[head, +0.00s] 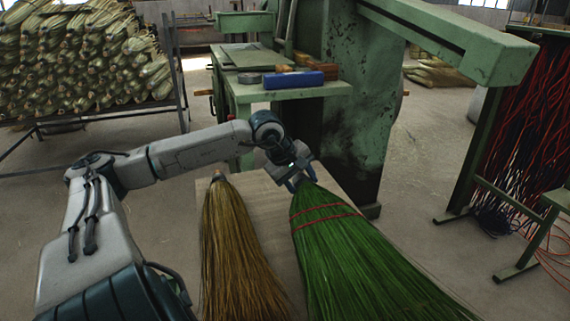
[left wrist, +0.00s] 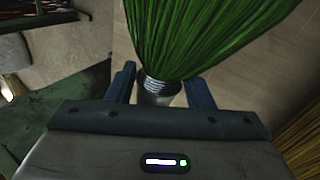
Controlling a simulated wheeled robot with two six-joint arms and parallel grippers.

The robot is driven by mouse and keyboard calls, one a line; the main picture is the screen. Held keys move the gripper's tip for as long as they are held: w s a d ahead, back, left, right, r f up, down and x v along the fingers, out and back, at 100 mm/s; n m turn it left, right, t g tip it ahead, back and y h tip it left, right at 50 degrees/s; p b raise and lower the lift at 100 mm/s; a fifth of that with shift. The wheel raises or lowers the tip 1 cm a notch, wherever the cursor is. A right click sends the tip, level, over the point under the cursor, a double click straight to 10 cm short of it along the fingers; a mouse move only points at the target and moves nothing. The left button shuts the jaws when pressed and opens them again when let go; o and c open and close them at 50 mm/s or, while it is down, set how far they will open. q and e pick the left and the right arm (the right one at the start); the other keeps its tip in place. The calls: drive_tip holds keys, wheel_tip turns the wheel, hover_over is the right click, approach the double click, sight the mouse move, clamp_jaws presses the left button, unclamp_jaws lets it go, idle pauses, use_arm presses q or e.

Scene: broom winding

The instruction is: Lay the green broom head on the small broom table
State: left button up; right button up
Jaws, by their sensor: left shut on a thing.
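The green broom head (head: 350,245) has red bands near its narrow top and spreads toward the lower right. My left gripper (head: 303,179) is shut on its narrow neck. In the left wrist view, the two blue fingers of my left gripper (left wrist: 160,92) sit either side of the metal-wound neck of the green broom head (left wrist: 190,35). The small broom table (head: 262,192) is the pale board under and beside the broom head. I cannot tell whether the green broom head touches it. My right gripper is not in view.
A straw-coloured broom head (head: 232,250) lies on the table to the left of the green one. A green machine (head: 355,90) stands behind, with a blue block (head: 293,80) on its bench. Stacked brooms (head: 85,60) fill a rack at the back left. Red cords (head: 530,130) hang at the right.

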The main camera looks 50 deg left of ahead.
use_arm(q)
drive_tip(key=w+a, duration=0.2)
drive_tip(key=a, duration=0.2)
drive_tip(key=w+a+f, duration=0.1)
drive_tip(key=w+a, duration=0.2)
drive_tip(key=a, duration=0.2)
drive_tip(key=w+a, duration=0.3)
drive_tip(key=a, duration=0.1)
drive_tip(key=shift+a+f, duration=0.25)
drive_tip(key=shift+f, duration=0.05)
drive_tip(key=shift+f+b, duration=0.6)
drive_tip(key=shift+f, duration=1.2)
drive_tip(key=o, duration=1.2)
drive_tip(key=shift+f, duration=0.1)
drive_tip(key=v, duration=1.2)
drive_tip(key=shift+r+p, duration=0.25)
drive_tip(key=shift+p, duration=0.2)
